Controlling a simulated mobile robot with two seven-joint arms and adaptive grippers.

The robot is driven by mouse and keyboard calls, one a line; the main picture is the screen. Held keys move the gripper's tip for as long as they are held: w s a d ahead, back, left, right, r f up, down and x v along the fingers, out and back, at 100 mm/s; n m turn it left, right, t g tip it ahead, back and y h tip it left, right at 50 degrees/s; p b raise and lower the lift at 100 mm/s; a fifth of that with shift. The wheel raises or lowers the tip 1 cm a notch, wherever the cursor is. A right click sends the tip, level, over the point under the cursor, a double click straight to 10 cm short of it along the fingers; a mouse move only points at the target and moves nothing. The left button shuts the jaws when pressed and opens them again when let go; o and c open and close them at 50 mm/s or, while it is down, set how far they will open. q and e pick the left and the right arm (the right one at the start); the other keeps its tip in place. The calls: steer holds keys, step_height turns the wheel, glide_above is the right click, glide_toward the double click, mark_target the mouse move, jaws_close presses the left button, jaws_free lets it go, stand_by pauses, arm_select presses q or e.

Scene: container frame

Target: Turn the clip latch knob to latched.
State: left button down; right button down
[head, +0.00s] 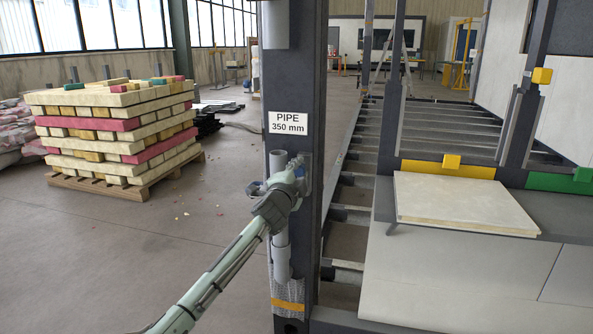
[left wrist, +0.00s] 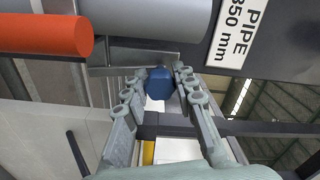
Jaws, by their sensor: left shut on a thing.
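The clip latch knob is blue and sits on the dark upright post (head: 285,60) beside a grey vertical pipe (head: 281,258). In the left wrist view the knob (left wrist: 159,83) lies between the two fingertips. My left gripper (head: 293,175) reaches the post just below the "PIPE 350 mm" label (head: 289,123) and is shut on the knob. In the head view the gripper covers most of the knob and clip, so I cannot tell the knob's turn position. My right gripper is in neither view.
An orange cylinder (left wrist: 45,35) and the grey pipe (left wrist: 150,15) are close to the fingers in the left wrist view. A pale board (head: 460,205) lies right of the post. A stack of planks (head: 115,125) stands on a pallet at left. Open floor lies between.

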arm_select(q)
steer(key=shift+m, duration=0.8)
steer(key=c, duration=1.5)
jaws_free()
steer(key=shift+o, duration=0.2)
steer(key=shift+a, duration=0.1)
steer(key=v, duration=1.2)
